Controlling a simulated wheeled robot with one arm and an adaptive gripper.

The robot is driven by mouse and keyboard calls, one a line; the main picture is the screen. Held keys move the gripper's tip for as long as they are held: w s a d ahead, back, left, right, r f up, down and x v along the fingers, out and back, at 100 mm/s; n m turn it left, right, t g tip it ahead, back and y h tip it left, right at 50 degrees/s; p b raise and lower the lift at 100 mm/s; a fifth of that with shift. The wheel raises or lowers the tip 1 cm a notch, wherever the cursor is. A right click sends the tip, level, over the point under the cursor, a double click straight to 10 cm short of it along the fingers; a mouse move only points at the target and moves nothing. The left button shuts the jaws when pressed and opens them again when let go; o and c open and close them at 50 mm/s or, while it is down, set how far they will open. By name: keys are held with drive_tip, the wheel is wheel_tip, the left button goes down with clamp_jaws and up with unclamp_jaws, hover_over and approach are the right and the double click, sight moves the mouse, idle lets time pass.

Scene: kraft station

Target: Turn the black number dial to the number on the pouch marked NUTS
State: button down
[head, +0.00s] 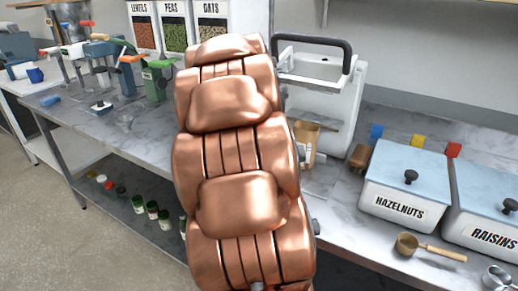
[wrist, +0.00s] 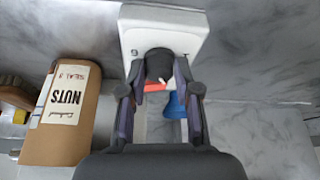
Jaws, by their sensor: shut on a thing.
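In the wrist view the black number dial (wrist: 158,64) sits on a white panel (wrist: 190,27). My gripper (wrist: 162,84) is shut on the dial, with one finger on each side. A small dark mark shows on the panel left of the dial, too small to read surely. In the head view the pouch (head: 304,140) is partly behind my copper arm, and the gripper and dial are hidden.
A white machine with a black handle (head: 315,43) stands behind the pouch. Tubs marked HAZELNUTS (head: 405,178) and RAISINS (head: 490,208) stand to the right, with a scoop (head: 407,243) in front. Red and blue parts show just below the dial in the wrist view.

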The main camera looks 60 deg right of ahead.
drive_tip(key=shift+f, duration=0.1)
drive_tip(key=c, duration=0.8)
unclamp_jaws()
drive_tip(key=v, duration=1.2)
